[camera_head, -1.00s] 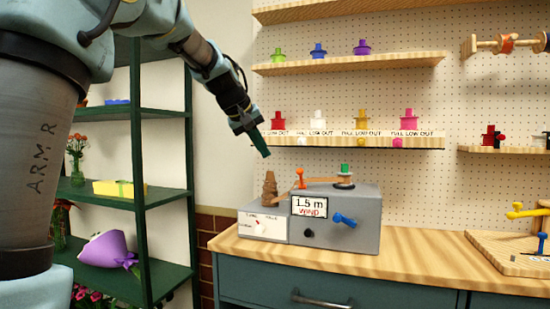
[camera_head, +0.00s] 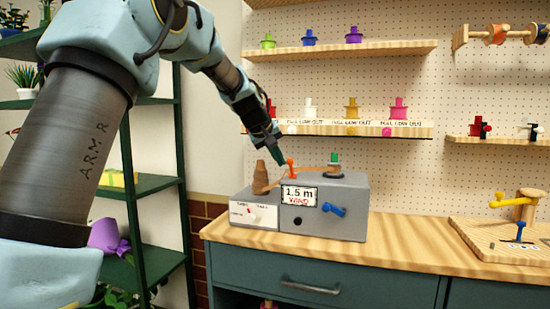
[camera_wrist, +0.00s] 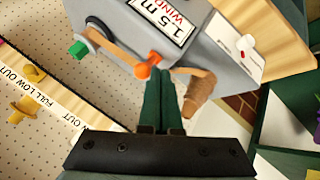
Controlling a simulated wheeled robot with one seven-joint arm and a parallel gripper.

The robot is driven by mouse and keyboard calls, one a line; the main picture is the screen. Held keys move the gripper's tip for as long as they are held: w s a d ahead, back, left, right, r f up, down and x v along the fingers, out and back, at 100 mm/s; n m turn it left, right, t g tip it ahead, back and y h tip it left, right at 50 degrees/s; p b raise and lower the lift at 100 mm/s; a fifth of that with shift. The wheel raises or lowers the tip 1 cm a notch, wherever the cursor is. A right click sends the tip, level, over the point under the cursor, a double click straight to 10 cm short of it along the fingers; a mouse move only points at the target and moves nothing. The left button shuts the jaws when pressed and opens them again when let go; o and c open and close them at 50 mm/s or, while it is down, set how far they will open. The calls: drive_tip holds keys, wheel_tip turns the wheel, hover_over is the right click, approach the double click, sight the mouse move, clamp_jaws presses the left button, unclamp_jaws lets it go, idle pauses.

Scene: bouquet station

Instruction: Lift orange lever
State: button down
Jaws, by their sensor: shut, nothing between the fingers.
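The orange lever (camera_head: 290,164) is a small upright stick with a round knob on top of the grey machine (camera_head: 340,205). In the wrist view the orange lever (camera_wrist: 150,64) shows just beyond my fingertips. My gripper (camera_head: 277,141) is tilted down from the upper left, its dark green fingers shut and empty. In the wrist view the closed fingers of my gripper (camera_wrist: 163,78) overlap the lever's edge; I cannot tell whether they touch it.
A brown cone (camera_head: 262,176) stands left of the lever, and a green-topped spool (camera_head: 334,163) sits right of it with a tan strip leading to it. A blue handle (camera_head: 334,209) sticks out in front. Pegboard shelves (camera_head: 345,129) rise behind.

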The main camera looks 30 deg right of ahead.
drive_tip(key=shift+r+p, duration=0.15)
drive_tip(key=shift+p, duration=0.15)
drive_tip(key=shift+w+d+r+p, duration=0.1)
drive_tip(key=shift+w+d+p, duration=0.05)
drive_tip(key=shift+p, duration=0.5)
